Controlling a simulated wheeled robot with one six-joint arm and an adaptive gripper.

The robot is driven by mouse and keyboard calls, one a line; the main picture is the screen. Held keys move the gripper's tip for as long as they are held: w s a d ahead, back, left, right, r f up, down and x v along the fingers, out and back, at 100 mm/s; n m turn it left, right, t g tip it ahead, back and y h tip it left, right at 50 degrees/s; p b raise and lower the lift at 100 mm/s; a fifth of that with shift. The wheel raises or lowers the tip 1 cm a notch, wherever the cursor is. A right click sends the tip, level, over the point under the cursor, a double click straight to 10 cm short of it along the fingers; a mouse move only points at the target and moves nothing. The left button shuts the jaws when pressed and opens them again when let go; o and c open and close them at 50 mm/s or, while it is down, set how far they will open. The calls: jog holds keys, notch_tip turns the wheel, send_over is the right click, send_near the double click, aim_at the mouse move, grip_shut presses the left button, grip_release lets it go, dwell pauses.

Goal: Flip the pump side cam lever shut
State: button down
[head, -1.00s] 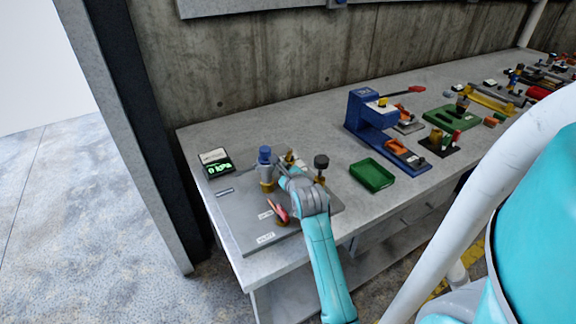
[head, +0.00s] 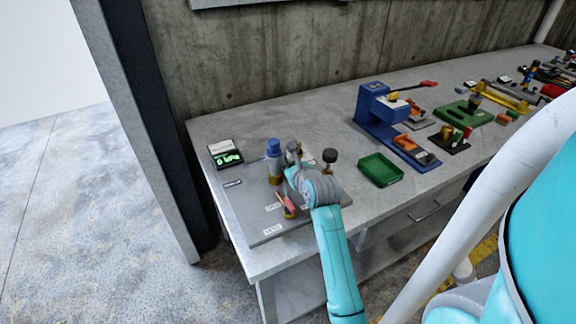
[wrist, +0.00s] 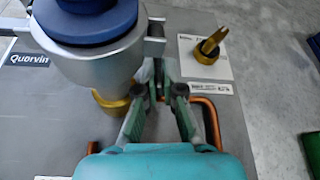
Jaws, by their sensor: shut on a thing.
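The coupling (wrist: 90,60) is a silver-grey body with a blue cap and a brass base, upright on a grey panel. It also shows in the head view (head: 273,161). The pump side cam lever (wrist: 155,40) is a narrow dark piece on the coupling's right side in the wrist view; most of it is hidden. My gripper (wrist: 161,78) is beside the coupling, its fingers close together around what looks like the lever's lower part. In the head view my wrist hides the fingers and lever.
A brass fitting (wrist: 207,50) stands right of the coupling, with copper pipe (wrist: 208,118) near my fingers. On the panel (head: 245,205) are a red-handled valve (head: 287,203) and a dark knob (head: 330,156). A lit display (head: 227,156) and green tray (head: 380,169) are nearby.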

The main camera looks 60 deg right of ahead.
jog(key=c, duration=1.3)
grip_release()
